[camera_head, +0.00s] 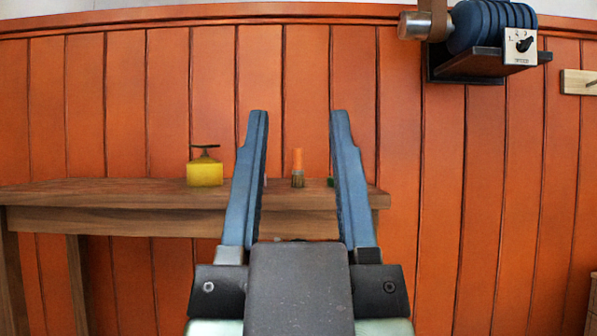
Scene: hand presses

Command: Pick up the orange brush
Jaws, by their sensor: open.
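The orange brush (298,168) stands upright on the wooden table, with its orange handle up and its brownish bristle end down. In the head view it shows between the two blue fingers of my gripper (299,116). My gripper is open and empty, in the foreground and nearer to the camera than the brush. The fingers look apart from the brush. The gripper's body hides part of the table's front.
A yellow pump bottle (205,173) stands on the table (110,192), left of my gripper. A small green thing (331,182) is partly hidden by the right finger. A blue motor-like machine (490,28) sits on a wall shelf at upper right. Orange plank wall stands behind.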

